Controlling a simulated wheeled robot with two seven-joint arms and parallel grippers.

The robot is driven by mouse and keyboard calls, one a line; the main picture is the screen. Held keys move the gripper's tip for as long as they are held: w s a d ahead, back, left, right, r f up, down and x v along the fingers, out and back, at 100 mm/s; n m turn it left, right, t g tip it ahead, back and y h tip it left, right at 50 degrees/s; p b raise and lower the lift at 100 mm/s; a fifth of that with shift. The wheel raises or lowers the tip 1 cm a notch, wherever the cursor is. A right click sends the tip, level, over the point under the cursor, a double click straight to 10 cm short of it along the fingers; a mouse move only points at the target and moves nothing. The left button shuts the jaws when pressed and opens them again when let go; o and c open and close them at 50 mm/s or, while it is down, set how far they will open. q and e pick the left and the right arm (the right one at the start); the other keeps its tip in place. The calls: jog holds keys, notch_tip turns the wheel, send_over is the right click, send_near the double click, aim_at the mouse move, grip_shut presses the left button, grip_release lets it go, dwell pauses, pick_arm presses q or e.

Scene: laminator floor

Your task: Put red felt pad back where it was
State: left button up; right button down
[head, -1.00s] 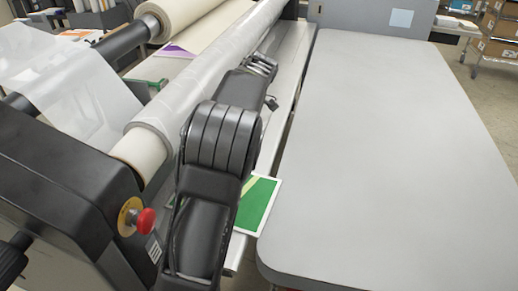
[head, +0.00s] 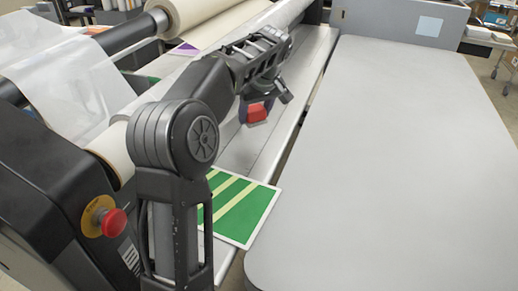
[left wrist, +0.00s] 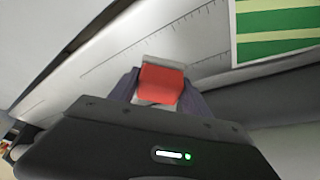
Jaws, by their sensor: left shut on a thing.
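The red felt pad (head: 257,113) is a small red block held at the end of my left arm, above the laminator's pale metal feed tray (head: 235,151). My left gripper (head: 252,106) is shut on it. In the left wrist view the red pad (left wrist: 160,86) sits between the two fingers, with a grey-white part showing along its edges. The tray with its ruler marks (left wrist: 118,47) lies behind it. I cannot tell how far above the tray the pad is. My right gripper is not in view.
A green and cream striped sheet (head: 240,208) lies at the tray's near end, reaching toward the table. A wide grey table (head: 400,160) at the right is bare. Film rolls (head: 205,32) and a red stop button (head: 114,222) are at the left.

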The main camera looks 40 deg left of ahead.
pick_arm(q)
jog(key=shift+w+d, duration=0.1)
jog(key=shift+w, duration=0.05)
jog(key=shift+f, duration=0.15)
send_over(254, 147)
jog(key=d, duration=0.1)
jog(key=f, duration=0.4)
jog(key=s+f, duration=0.1)
jog(key=f, duration=0.1)
jog(key=shift+d, duration=0.2)
jog(key=shift+f, duration=0.1)
jog(key=shift+f, duration=1.8)
